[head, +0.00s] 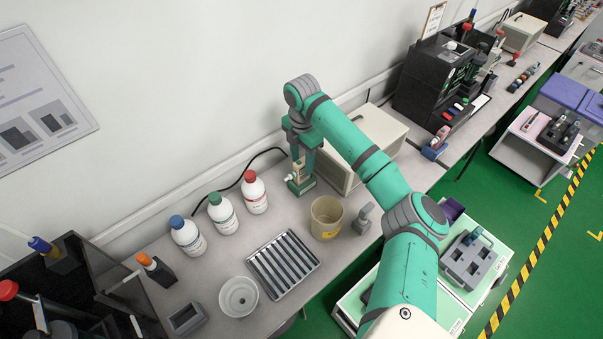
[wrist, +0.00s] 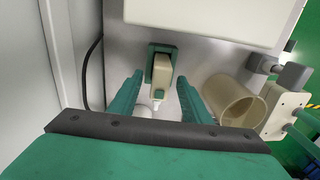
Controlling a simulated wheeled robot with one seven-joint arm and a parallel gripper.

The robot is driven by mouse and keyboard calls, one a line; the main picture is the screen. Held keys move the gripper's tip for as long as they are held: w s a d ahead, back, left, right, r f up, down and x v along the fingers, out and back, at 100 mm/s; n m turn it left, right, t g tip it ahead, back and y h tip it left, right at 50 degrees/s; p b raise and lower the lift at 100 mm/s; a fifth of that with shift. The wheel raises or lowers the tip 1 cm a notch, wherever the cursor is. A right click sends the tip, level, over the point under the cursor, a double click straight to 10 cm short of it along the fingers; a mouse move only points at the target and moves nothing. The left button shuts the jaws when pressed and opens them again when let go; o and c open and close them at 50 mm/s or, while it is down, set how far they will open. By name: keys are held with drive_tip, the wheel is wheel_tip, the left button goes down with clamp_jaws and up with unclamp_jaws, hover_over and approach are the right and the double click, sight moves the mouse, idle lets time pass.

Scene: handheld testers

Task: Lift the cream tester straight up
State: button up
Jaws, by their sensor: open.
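The cream tester (wrist: 161,72) stands in a dark green holder (wrist: 151,48) on the grey bench. In the head view the tester (head: 299,171) shows low under my gripper (head: 302,156), partly hidden by it. A small white tip shows at the tester's near end in the wrist view. My gripper (wrist: 159,82) is open, with one green finger on each side of the tester. Gaps show between the fingers and the tester, and I cannot tell how far down the fingers reach.
A beige cup (head: 326,212) stands right of the tester. A large cream box (head: 376,133) is close behind it. Three capped bottles, the nearest red-capped (head: 254,192), stand to the left. A slatted metal tray (head: 283,266) and a white bowl (head: 239,296) lie in front. A black cable runs along the wall.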

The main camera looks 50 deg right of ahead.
sight(303, 171)
drive_tip(key=shift+f, duration=2.7)
drive_tip(key=shift+c, duration=0.4)
drive_tip(key=c, duration=1)
drive_tip(key=shift+s, duration=0.1)
clamp_jaws()
